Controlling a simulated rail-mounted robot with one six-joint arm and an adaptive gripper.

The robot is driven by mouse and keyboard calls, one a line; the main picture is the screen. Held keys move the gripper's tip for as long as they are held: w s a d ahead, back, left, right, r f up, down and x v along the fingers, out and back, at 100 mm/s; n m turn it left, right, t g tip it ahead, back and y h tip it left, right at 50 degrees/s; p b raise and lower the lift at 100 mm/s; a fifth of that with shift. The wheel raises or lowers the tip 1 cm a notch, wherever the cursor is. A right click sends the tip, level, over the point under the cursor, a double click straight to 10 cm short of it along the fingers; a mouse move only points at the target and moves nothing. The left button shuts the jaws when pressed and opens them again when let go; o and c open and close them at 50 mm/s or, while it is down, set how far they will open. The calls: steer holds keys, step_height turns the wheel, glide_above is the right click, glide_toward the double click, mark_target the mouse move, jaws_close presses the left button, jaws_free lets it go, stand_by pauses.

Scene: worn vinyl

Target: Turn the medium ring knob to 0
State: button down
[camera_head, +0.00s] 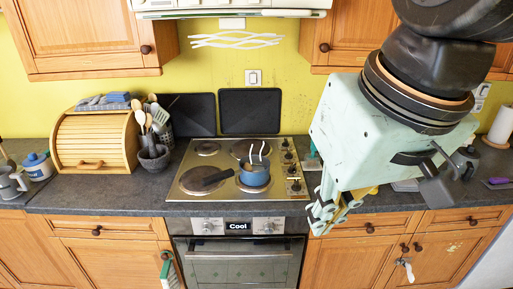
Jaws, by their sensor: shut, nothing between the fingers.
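The steel hob (215,165) is set in the dark worktop, with several rings and a column of dark knobs (291,168) along its right edge. Which knob belongs to the medium ring, and where each points, is too small to tell. A blue pan (255,177) with a dark handle stands on the front right ring, with utensils in it. My gripper (322,224) is shut and empty. In the picture its fingers are right of and below the hob knobs, over the worktop's front edge; no contact with a knob shows.
The oven (240,270) below has two knobs of its own and a display reading "Cool". A wooden bread bin (95,145) and a utensil pot (153,158) stand left of the hob. My arm hides much of the right worktop. A paper roll (500,126) stands far right.

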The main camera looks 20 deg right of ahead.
steer(key=w+d+f+m+y+p, duration=0.15)
steer(key=w+m, duration=0.35)
steer(key=w, duration=0.5)
steer(key=w+d+f+m+y, duration=0.2)
steer(key=w+d+m, duration=0.15)
steer(key=w, duration=0.65)
steer(key=w+d+f+m+y, duration=0.15)
steer(key=w+m, duration=0.35)
steer(key=w, duration=0.5)
steer(key=w+d+f+m+t+p, duration=0.1)
steer(key=w+d+f+m, duration=0.6)
steer(key=d, duration=0.7)
steer(key=w+d+f+m+t+p, duration=0.1)
steer(key=w+d+f+m+t, duration=0.1)
steer(key=w+d+f+m, duration=0.5)
steer(key=w+d+f, duration=0.4)
steer(key=d+f, duration=0.3)
steer(key=d, duration=0.1)
steer(key=shift+f, duration=0.3)
steer(key=shift+a+m, duration=0.1)
steer(key=shift+m, duration=0.15)
